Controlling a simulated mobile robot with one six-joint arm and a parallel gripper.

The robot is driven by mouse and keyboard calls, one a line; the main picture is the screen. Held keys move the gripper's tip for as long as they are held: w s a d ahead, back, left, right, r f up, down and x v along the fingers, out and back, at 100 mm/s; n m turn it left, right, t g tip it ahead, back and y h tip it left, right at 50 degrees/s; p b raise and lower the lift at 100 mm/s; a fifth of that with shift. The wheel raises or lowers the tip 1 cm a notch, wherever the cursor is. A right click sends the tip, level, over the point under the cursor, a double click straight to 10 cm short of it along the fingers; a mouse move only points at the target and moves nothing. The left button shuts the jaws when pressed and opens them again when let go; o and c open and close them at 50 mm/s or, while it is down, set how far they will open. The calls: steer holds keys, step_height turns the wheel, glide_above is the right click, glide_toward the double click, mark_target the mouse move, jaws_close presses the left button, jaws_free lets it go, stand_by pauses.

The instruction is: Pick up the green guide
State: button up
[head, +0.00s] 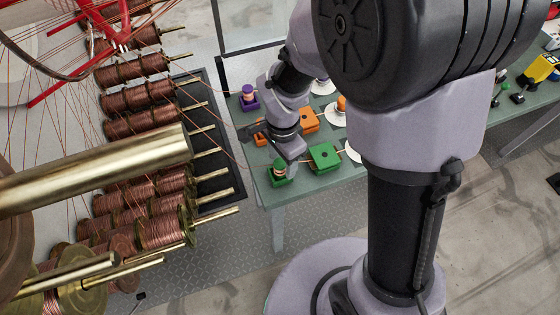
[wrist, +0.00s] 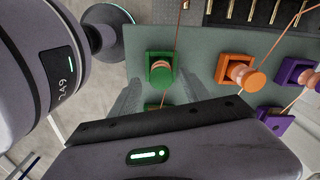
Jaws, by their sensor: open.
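The green guide (head: 279,174) stands on the green-grey table near its left front corner in the head view. My gripper (wrist: 160,88) is open and empty. Its two blurred grey fingers point at the table on either side, near the guide, and I cannot tell how high they are. In the head view my wrist hangs just behind and above the guide.
A green block (head: 324,157) sits right of the guide. An orange guide (wrist: 238,70) and a purple guide (head: 249,98) stand along the same table edge, with wires running to them. Copper spools (head: 160,231) on brass rods crowd the left. The table's front edge is close by.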

step_height(320, 180, down, 2)
steer(key=shift+w+a+f, duration=0.1)
steer(key=shift+a+f, duration=0.05)
steer(key=shift+f, duration=0.1)
steer(key=shift+r, duration=0.1)
jaws_close()
